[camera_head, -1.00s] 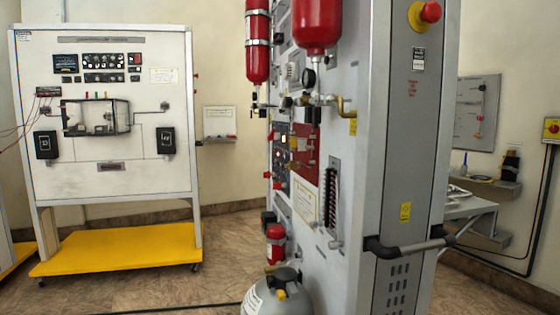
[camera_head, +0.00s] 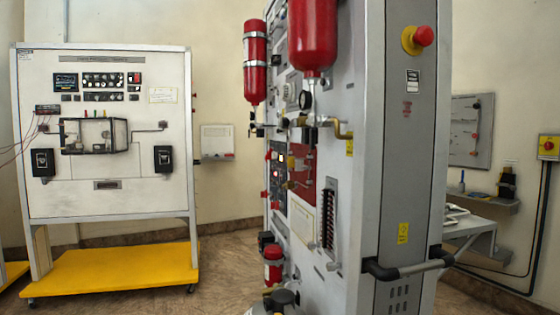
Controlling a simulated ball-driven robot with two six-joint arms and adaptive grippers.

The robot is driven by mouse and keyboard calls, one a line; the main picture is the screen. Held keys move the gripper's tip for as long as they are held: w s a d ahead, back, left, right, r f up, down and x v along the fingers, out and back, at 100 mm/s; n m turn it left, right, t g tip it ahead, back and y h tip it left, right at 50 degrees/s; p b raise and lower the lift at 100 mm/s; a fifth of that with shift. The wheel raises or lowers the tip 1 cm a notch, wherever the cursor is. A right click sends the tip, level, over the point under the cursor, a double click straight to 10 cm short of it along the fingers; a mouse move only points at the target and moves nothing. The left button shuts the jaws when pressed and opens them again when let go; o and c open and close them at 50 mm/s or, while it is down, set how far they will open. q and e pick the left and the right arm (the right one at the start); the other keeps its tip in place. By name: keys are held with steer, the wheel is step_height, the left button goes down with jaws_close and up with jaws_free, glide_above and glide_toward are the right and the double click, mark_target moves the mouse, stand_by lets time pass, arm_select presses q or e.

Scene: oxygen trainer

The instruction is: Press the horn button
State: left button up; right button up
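I cannot make out a button marked as the horn in this view. A red mushroom button on a yellow base (camera_head: 418,39) sits high on the narrow grey end of the tall cabinet (camera_head: 408,170). The cabinet's left face carries gauges, valves and a red panel (camera_head: 301,165), seen at a steep angle, so small controls there are unclear. Neither of my grippers shows.
A white trainer board (camera_head: 105,200) on a yellow wheeled base (camera_head: 110,270) stands at the left. Red cylinders (camera_head: 313,38) hang on the cabinet. A black handle (camera_head: 410,265) juts from its end. A grey bench (camera_head: 465,225) is behind right. Open floor (camera_head: 228,265) lies between board and cabinet.

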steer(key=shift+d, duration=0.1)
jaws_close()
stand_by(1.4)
